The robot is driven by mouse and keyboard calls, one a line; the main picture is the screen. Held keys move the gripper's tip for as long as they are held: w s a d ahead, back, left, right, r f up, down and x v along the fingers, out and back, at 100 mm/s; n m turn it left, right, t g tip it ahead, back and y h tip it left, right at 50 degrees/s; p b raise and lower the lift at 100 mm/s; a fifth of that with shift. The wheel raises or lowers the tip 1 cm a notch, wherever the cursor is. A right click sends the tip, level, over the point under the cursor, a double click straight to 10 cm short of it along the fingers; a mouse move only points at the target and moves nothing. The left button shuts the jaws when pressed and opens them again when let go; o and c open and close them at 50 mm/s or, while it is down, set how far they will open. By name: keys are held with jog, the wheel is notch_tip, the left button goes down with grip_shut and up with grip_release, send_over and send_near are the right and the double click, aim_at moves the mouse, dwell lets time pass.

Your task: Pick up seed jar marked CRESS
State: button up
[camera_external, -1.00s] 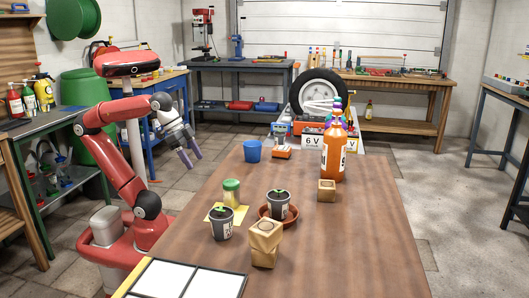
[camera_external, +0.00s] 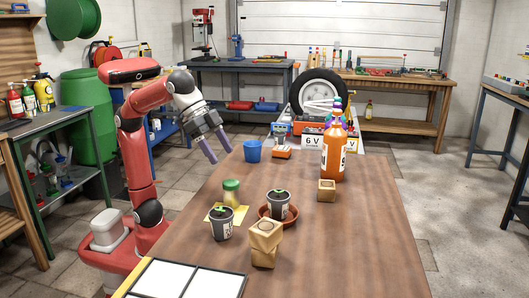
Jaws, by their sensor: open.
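A small jar with a green lid (camera_external: 231,192) stands upright on a yellow square (camera_external: 240,217) on the brown table. It is the only jar of this kind in view, and I cannot read any marking on it. My gripper (camera_external: 220,152) is open and empty. It hangs in the air near the table's left edge, above and behind the jar in the picture, apart from it. Its two purple fingers point down and to the right.
Two potted seedlings stand by the jar, one (camera_external: 221,226) in front and one (camera_external: 279,206) on a terracotta saucer. The right front is clear.

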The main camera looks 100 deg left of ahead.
aim_at(235, 193)
jog(key=f, duration=0.1)
jog(key=d+f, duration=0.1)
jog(key=w+d+f, duration=0.1)
jog(key=f, duration=0.1)
jog(key=shift+a+f, duration=0.1)
jog(key=shift+f, duration=0.65)
jog(key=x, duration=0.7)
jog(key=shift+w+d+f, duration=0.15)
jog(key=shift+w+d, duration=0.1)
jog(key=shift+w, duration=0.05)
jog(key=shift+c, duration=0.5)
jog(key=c, duration=1)
